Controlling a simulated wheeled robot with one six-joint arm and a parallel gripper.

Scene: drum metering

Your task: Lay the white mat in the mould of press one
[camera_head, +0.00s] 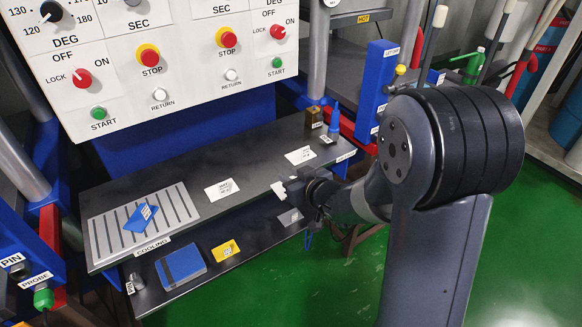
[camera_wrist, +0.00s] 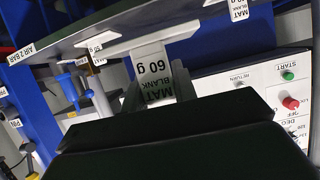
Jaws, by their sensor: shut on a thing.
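My gripper (camera_head: 287,190) is at the front edge of the dark upper shelf, right of its middle. In the wrist view my gripper (camera_wrist: 156,92) is shut on a pale mat (camera_wrist: 151,62) labelled "MAT BLANK 60 g". The mat stands out beyond the fingertips, and its near end is between the fingers. In the head view only a small white piece (camera_head: 278,188) shows at the fingertips. Two flat white labelled pieces, one left (camera_head: 221,189) and one right (camera_head: 300,155), lie on the upper shelf. I cannot make out the mould of press one.
A slotted cooling rack (camera_head: 103,222) with a blue piece (camera_head: 141,218) is at the shelf's left. A blue block (camera_head: 181,266), a yellow piece (camera_head: 225,250) and a grey piece (camera_head: 290,217) lie on the lower shelf. The control panel (camera_head: 190,75) stands behind.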

